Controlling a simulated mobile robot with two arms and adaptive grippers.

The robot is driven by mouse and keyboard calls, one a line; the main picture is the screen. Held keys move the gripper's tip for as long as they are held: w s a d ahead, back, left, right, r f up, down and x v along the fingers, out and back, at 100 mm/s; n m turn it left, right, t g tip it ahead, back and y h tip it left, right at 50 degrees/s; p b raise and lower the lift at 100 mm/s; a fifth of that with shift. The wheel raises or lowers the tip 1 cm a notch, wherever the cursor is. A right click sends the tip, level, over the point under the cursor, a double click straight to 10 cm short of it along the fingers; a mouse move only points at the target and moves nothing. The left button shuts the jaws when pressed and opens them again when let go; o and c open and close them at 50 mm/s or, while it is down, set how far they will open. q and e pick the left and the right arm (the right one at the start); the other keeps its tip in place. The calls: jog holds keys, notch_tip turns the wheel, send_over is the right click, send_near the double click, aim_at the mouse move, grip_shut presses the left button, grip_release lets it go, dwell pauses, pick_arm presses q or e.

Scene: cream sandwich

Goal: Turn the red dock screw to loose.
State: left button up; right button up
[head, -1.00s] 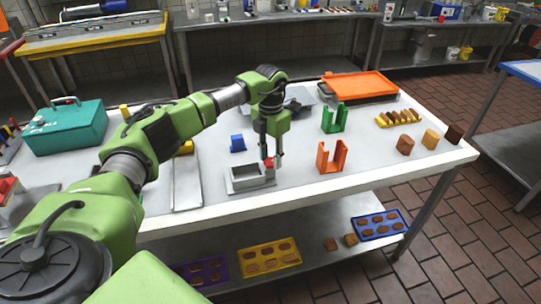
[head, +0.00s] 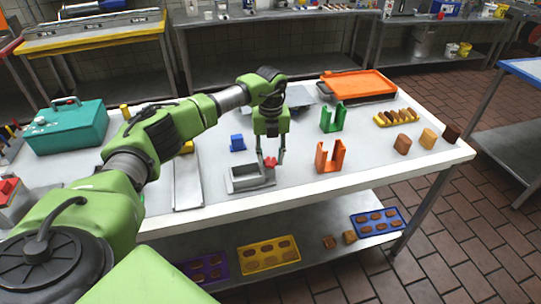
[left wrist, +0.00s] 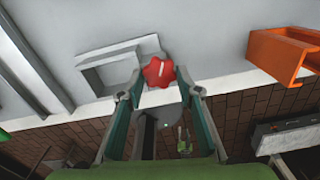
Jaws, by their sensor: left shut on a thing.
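The red dock screw (head: 270,162) is a small star-shaped knob on the right end of a grey dock (head: 240,184) with an open rectangular frame, near the table's front edge. In the left wrist view the screw (left wrist: 158,72) shows from above with a pale line across its top. The grey dock (left wrist: 110,57) lies left of it there. My left gripper (head: 268,162) points straight down over the screw, one finger on each side, shut on it. The left gripper (left wrist: 160,80) also frames the screw in the left wrist view. My right gripper is not in view.
An orange holder (head: 330,157) stands right of the dock, a green holder (head: 333,118) behind it. A blue block (head: 237,143) and a grey tray (head: 187,182) are to the left. Brown and tan pieces (head: 402,144) stand at the right. The white table (head: 300,190) is clear in front.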

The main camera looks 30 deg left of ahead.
aim_at(271, 161)
pick_arm(q)
jog(key=shift+r+n, duration=0.1)
jog(key=shift+n, duration=0.7)
jog(key=shift+w, duration=0.1)
jog(key=o, duration=1.1)
notch_tip(271, 161, up, 12)
